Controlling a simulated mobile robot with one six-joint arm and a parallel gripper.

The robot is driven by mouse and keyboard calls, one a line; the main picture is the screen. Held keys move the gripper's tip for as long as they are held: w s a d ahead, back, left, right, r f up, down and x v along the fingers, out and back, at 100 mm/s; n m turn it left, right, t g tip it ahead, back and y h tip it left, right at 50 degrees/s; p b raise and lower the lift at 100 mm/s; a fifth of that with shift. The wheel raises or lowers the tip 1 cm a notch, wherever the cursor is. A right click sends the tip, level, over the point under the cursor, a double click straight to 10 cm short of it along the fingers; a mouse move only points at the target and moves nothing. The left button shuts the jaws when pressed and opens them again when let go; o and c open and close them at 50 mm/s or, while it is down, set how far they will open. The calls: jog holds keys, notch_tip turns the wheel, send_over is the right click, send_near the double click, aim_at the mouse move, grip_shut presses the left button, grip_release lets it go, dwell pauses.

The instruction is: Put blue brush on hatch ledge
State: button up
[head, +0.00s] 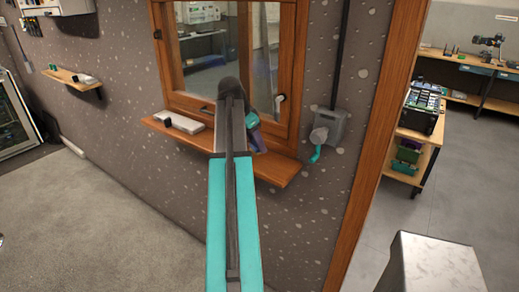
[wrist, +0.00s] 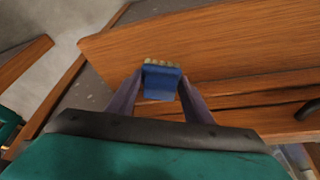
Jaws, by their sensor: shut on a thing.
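The blue brush (wrist: 161,82) has a blue body and a row of pale bristles. It sits between the two purple fingers of my gripper (wrist: 160,92), which is shut on it. The wooden hatch ledge (head: 275,170) runs under the wood-framed window. In the head view my gripper (head: 258,138) is at the right part of the ledge, and my arm hides the ledge's middle and the brush. In the wrist view the ledge (wrist: 220,45) lies behind the brush. I cannot tell whether the brush touches it.
A pale flat block (head: 185,122) and a small dark item lie on the ledge's left part. A grey box with a teal crank (head: 315,154) is on the wall to the right. A small wall shelf (head: 66,77) with items is at the left. The ledge's right end looks clear.

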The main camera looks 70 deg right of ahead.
jog(key=shift+s+d, duration=0.4)
jog(key=shift+f+p, duration=1.15)
jog(key=shift+f, duration=0.65)
jog(key=shift+f, duration=0.15)
jog(key=o, duration=0.9)
jog(key=shift+b+v, duration=1.7)
jog(key=shift+v, duration=4.45)
jog(key=shift+d, duration=0.1)
